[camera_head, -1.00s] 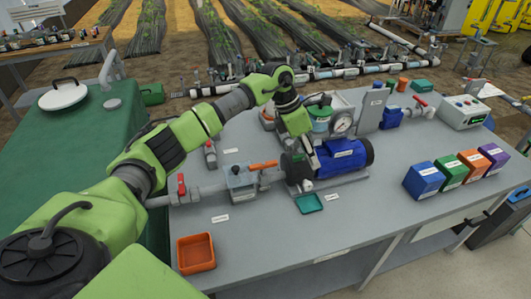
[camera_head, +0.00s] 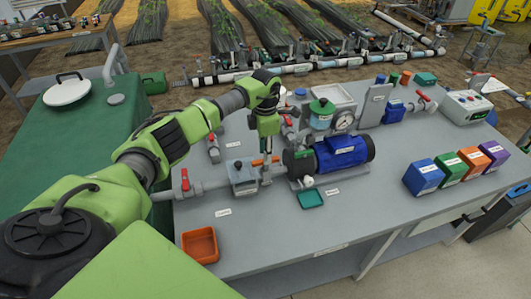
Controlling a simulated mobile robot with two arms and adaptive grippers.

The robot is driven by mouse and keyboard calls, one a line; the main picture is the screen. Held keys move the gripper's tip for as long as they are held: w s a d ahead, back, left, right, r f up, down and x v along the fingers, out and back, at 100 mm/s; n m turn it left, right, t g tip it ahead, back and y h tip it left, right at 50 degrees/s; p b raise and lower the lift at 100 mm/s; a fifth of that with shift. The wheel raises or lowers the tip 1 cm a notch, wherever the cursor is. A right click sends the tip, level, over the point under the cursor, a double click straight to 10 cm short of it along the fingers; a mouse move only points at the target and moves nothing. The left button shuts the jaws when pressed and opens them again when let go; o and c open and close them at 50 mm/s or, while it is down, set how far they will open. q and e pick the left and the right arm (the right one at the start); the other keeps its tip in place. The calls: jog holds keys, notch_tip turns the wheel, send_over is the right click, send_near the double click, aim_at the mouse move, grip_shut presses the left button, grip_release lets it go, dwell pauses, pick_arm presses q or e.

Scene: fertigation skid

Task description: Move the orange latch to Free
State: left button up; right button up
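The orange latch (camera_head: 257,162) sits on the grey strainer-like box (camera_head: 243,178) in the pipe line, left of the blue pump (camera_head: 342,151). My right gripper is not in view.
A red-handled valve (camera_head: 185,181) is on the pipe to the left. A gauge (camera_head: 343,120) stands behind the pump. Coloured boxes (camera_head: 423,177) stand at right. The bench front is mostly clear.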

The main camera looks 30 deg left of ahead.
pick_arm(q)
jog(key=shift+f, duration=1.15)
grip_shut()
